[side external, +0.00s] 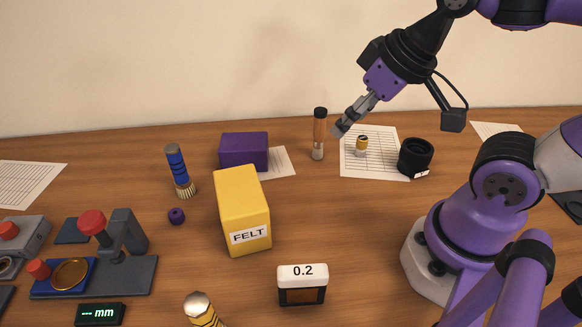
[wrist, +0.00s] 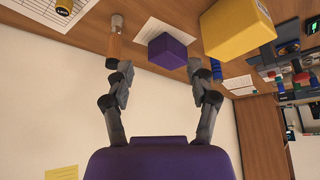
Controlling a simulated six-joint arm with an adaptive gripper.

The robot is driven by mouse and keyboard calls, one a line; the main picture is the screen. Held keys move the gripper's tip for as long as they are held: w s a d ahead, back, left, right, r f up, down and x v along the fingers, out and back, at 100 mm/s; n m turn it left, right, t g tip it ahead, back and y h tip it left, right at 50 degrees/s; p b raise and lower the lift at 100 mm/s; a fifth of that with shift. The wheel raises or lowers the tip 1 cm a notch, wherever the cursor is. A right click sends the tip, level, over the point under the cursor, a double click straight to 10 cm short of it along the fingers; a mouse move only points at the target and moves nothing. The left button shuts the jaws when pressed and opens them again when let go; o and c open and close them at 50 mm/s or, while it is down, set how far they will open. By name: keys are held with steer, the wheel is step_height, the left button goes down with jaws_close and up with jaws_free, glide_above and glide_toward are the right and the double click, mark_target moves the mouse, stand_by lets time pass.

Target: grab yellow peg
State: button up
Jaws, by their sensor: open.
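A small short cylinder, yellow with a dark band and a paler lower part (side external: 361,146), stands on a printed sheet at the back right; it may be the yellow peg. My gripper (side external: 342,129) is above the table at the back, left of this cylinder and close to an upright brown tube with a dark top (side external: 319,132). In the wrist view my gripper (wrist: 153,66) has its fingers wide apart with nothing between them.
A purple block (side external: 243,151) and a yellow FELT box (side external: 242,210) stand left of my gripper. A black ring-like cylinder (side external: 416,157) is right of the small cylinder. A yellow and black striped item (side external: 203,312) is at the front. Bare table lies mid-right.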

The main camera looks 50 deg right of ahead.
steer(key=n+g, duration=0.4)
steer(key=g, duration=0.2)
glide_above(363, 138)
steer(key=f, duration=0.7)
steer(key=shift+s+a, duration=0.25)
steer(key=shift+a, duration=0.05)
steer(key=shift+n, duration=0.3)
step_height(363, 138, down, 4)
steer(key=f, duration=0.6)
steer(key=shift+w+d, duration=0.25)
steer(key=shift+d, duration=0.1)
steer(key=shift+c, duration=0.4)
jaws_close()
